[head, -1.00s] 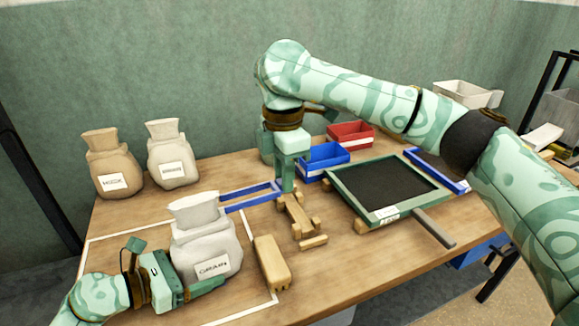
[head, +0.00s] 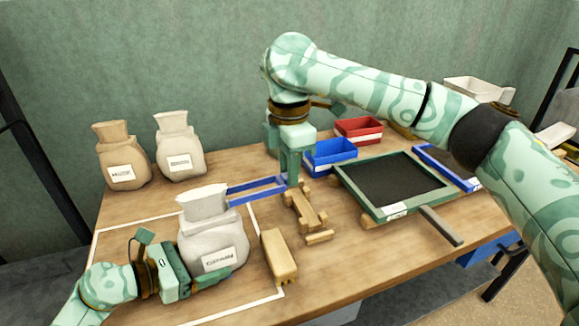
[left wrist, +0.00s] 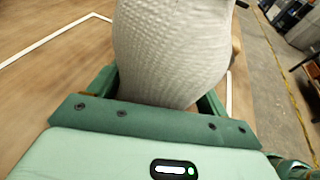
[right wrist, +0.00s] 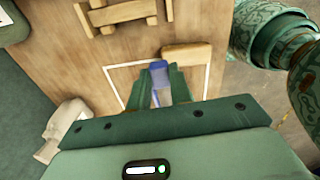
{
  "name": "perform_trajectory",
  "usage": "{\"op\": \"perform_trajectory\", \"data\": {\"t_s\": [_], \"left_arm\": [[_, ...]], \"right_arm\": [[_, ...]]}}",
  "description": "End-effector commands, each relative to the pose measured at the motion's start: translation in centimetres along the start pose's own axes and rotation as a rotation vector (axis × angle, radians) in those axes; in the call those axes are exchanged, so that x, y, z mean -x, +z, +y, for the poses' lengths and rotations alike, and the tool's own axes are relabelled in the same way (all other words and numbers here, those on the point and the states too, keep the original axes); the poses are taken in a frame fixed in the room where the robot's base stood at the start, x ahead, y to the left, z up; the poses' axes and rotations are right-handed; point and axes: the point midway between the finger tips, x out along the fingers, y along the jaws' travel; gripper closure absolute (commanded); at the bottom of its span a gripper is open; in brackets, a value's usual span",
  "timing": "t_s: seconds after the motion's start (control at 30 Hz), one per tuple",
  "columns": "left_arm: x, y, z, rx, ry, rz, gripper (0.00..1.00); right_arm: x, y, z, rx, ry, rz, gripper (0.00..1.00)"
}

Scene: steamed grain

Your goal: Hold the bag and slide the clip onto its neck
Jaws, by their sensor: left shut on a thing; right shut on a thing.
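The white grain bag (head: 210,245) stands upright at the front left of the table, its neck (head: 203,203) pointing up. My left gripper (head: 212,278) is shut on the bag's lower body from the left; the bag fills the left wrist view (left wrist: 170,50) between the fingers. The blue clip (head: 258,190) is a long, narrow open frame, held level to the right of the neck, its free end close to it. Whether they touch I cannot tell. My right gripper (head: 293,180) is shut on the clip's right end, which also shows in the right wrist view (right wrist: 159,75).
Two other bags, one tan (head: 122,160) and one cream (head: 180,150), stand at the back left. A wooden block (head: 278,257) lies right of the grain bag, with a wooden stand (head: 305,212) behind it. A framed dark screen (head: 392,182), blue bin (head: 330,153) and red bin (head: 358,130) stand further right.

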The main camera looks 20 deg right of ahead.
Motion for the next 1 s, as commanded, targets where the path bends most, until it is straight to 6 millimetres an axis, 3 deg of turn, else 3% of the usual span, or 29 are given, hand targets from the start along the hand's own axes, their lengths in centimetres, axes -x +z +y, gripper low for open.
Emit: {"op": "perform_trajectory", "data": {"t_s": [1.0], "left_arm": [[0.0, -0.2, -0.1, 0.003, -0.002, 0.002, 0.35]], "right_arm": [[0.0, -1.4, 0.0, 0.0, 0.0, 0.001, 1.0]]}}
